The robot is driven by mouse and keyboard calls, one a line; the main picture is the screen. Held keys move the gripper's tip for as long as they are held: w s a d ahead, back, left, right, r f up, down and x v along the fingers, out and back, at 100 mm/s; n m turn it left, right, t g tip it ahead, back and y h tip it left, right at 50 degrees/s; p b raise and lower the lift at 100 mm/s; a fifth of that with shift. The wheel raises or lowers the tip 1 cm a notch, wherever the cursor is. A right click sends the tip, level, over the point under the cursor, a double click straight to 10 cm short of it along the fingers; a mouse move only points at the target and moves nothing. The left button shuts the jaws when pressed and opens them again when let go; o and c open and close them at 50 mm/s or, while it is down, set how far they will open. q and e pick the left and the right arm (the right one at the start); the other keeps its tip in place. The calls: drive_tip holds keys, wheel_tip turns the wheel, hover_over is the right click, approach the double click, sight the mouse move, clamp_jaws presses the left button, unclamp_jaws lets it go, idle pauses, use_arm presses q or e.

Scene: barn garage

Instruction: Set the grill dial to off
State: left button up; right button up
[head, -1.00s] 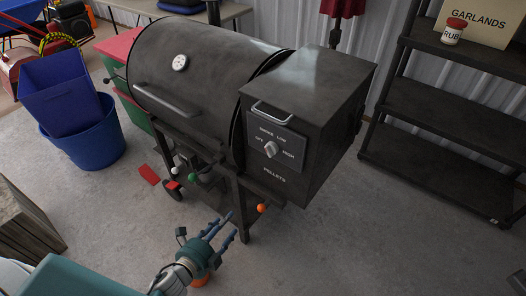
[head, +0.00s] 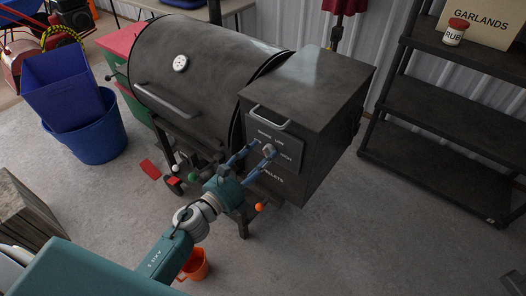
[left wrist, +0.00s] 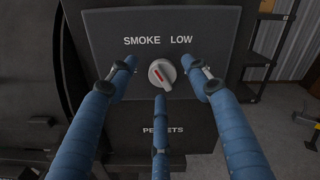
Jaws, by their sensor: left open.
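The grill dial (head: 268,150) is a small pale grey knob on the dark front panel of the pellet box (head: 325,85), beside the black barrel grill (head: 190,75). OFF and HIGH are hidden behind my fingers there. My left gripper (head: 256,158) is open, with its blue fingers spread around the dial. In the left wrist view my left gripper (left wrist: 160,70) has fingertips left, right and below the dial, apparently apart from it. My right gripper is out of view.
A metal handle (head: 270,116) sticks out above the dial panel. An orange bucket (head: 196,265) stands on the floor beneath my left arm. Blue bins (head: 95,130) are at the left and a dark shelf (head: 440,110) at the right. The floor between box and shelf is clear.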

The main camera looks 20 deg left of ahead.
use_arm(q)
drive_tip(key=shift+w+d, duration=0.25)
drive_tip(key=shift+w, duration=0.4)
drive_tip(key=c, duration=1.1)
